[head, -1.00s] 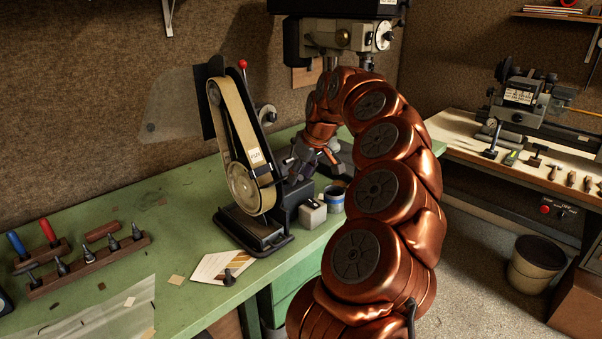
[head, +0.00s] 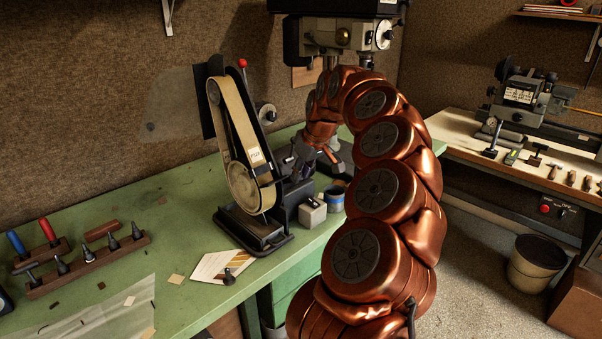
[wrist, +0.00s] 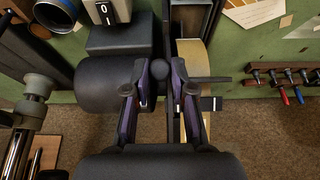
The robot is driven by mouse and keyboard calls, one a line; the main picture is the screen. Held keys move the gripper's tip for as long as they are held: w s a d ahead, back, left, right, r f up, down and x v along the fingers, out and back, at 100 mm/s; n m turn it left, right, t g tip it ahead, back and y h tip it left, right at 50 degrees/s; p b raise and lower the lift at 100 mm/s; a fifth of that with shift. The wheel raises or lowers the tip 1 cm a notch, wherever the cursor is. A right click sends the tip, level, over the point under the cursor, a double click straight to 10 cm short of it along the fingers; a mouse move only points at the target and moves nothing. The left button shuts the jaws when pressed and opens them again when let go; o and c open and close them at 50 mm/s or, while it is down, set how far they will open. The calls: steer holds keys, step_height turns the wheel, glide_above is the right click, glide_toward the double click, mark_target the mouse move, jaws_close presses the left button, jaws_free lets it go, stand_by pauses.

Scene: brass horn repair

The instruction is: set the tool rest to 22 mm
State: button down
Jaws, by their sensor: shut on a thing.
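The belt sander (head: 237,150) stands on the green bench, its tan belt (wrist: 187,58) also showing in the wrist view. My gripper (wrist: 159,78) is behind the sander in the head view, by the motor side. In the wrist view its fingers are closed on a small dark round knob (wrist: 159,73), beside the black motor housing (wrist: 105,83). A dark bar (wrist: 208,79) runs right from the fingers across the belt; it may be the tool rest. No scale reading is legible. The sander hides part of the gripper in the head view.
A grey switch box (head: 312,212) and blue tin (head: 335,198) stand right of the sander. The drill press (head: 340,35) is behind my arm. A paper card (head: 217,266) and a tool rack (head: 88,263) lie left on the bench. Bare bench (head: 150,205) lies left of the sander.

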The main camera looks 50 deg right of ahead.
steer(key=shift+s+r+b, duration=0.55)
steer(key=shift+s+b, duration=0.2)
steer(key=shift+b, duration=0.05)
steer(key=c, duration=1.4)
jaws_free()
steer(key=shift+c, duration=0.2)
steer(key=shift+o, duration=0.9)
steer(key=shift+s+r, duration=0.1)
steer(key=shift+s, duration=0.05)
steer(key=shift+o, duration=1.4)
steer(key=v, duration=1.1)
steer(key=shift+r, duration=0.4)
steer(key=shift+s, duration=0.1)
